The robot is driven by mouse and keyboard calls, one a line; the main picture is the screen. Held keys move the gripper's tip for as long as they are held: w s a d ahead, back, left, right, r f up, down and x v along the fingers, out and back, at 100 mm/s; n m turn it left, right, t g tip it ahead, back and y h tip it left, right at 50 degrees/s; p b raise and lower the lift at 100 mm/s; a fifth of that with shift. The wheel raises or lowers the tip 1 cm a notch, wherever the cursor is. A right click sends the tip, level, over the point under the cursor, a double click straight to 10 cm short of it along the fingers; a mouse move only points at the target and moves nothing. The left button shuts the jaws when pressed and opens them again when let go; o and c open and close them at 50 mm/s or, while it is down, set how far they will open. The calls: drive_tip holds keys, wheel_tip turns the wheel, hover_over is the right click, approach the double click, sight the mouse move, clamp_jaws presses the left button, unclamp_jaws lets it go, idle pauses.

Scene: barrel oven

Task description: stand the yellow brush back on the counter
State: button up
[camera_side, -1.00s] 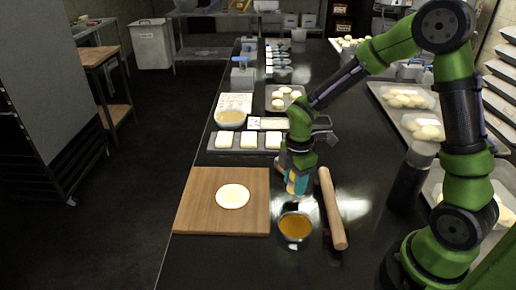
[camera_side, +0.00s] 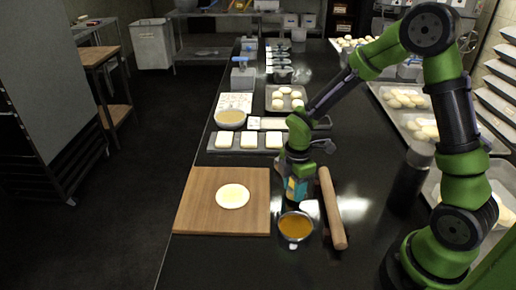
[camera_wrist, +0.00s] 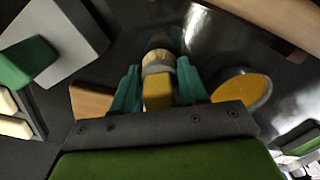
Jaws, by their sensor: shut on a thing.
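The yellow brush (camera_wrist: 158,85) is between the two teal fingers of my gripper (camera_wrist: 158,90) in the wrist view; its pale end points away from the palm. In the side view my gripper (camera_side: 295,188) points down over the dark counter (camera_side: 330,268), between the cutting board and the rolling pin, behind the bowl of orange liquid. It is shut on the brush, which is mostly hidden by the fingers there. The brush's lower end is at or close to the counter; I cannot tell whether it touches.
The bowl of orange liquid (camera_side: 295,227) stands just in front of my gripper. A rolling pin (camera_side: 332,208) lies close on the right. A wooden board (camera_side: 195,212) with a flat dough round (camera_side: 232,196) is on the left. A tray of white squares (camera_side: 249,142) lies behind.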

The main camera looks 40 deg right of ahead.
drive_tip(key=shift+f, duration=0.65)
idle(0.5)
drive_tip(key=o, duration=1.1)
drive_tip(key=shift+c, duration=0.2)
drive_tip(key=shift+r, duration=0.1)
wheel_tip(320, 180, up, 16)
drive_tip(key=s+a+r+m+t+y, duration=0.2)
drive_tip(key=s+r+m+t, duration=0.5)
drive_tip(key=s+m, duration=0.5)
drive_tip(key=m, duration=0.7)
drive_tip(key=shift+a+r, duration=0.3)
drive_tip(key=shift+r, duration=0.1)
